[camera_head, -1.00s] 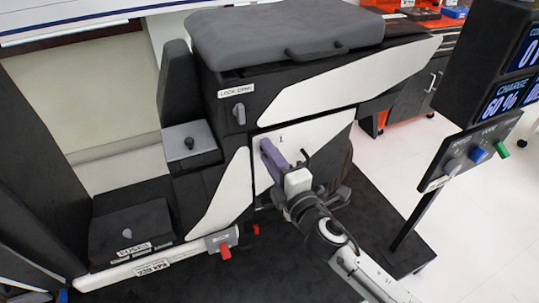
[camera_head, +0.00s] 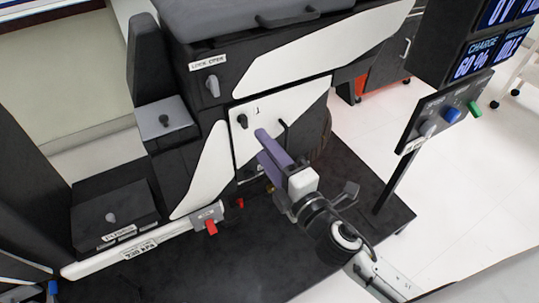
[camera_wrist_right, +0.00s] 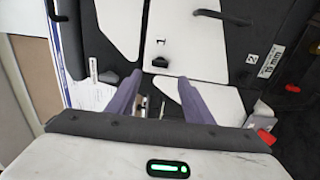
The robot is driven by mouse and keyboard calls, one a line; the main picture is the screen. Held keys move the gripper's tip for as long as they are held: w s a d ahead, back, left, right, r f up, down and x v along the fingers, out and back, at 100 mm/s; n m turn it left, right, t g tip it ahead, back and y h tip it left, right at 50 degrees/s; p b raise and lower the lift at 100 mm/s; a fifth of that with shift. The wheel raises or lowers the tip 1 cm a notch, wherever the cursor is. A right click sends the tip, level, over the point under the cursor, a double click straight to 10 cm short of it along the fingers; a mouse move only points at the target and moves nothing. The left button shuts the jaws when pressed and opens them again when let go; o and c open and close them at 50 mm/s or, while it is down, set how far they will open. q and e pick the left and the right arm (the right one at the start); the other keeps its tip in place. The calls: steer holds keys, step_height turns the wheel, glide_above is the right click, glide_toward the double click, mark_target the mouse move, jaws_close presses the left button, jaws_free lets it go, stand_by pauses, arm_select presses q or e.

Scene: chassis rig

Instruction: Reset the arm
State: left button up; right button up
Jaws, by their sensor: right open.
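My right gripper (camera_head: 266,147) has purple fingers and reaches in from the lower right in the head view. It is open and nothing shows between its fingers. It is in front of the white panel marked 1 (camera_head: 265,106) on the black chassis rig, apart from the panel as far as I can tell. In the right wrist view the two fingers (camera_wrist_right: 160,84) stand apart, pointing toward the panel marked 1 (camera_wrist_right: 188,45) and the dark slot below it. My left gripper is not in view.
A grey lidded top (camera_head: 230,18) sits on the rig. A "lock open" knob (camera_head: 212,86), a red lever (camera_head: 211,227) and a black box (camera_head: 115,213) are on its left. A control stand with blue (camera_head: 452,115) and green knobs is at right. Bare floor (camera_head: 450,200) lies right.

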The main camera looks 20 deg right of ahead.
steer(key=shift+v, duration=0.9)
arm_select(q)
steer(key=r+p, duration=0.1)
steer(key=p, duration=0.1)
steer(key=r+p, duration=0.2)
steer(key=p, duration=0.1)
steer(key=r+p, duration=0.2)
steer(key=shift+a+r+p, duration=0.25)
steer(key=shift+p, duration=0.15)
arm_select(e)
steer(key=s+d+f+m+g+h, duration=0.1)
steer(key=s+d+f+m+g, duration=0.1)
steer(key=s+f+m+g, duration=0.7)
steer(key=s+f+m, duration=0.8)
steer(key=s+m, duration=0.1)
steer(key=shift+s, duration=0.25)
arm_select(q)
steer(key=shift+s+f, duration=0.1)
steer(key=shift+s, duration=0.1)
arm_select(e)
steer(key=shift+a, duration=0.1)
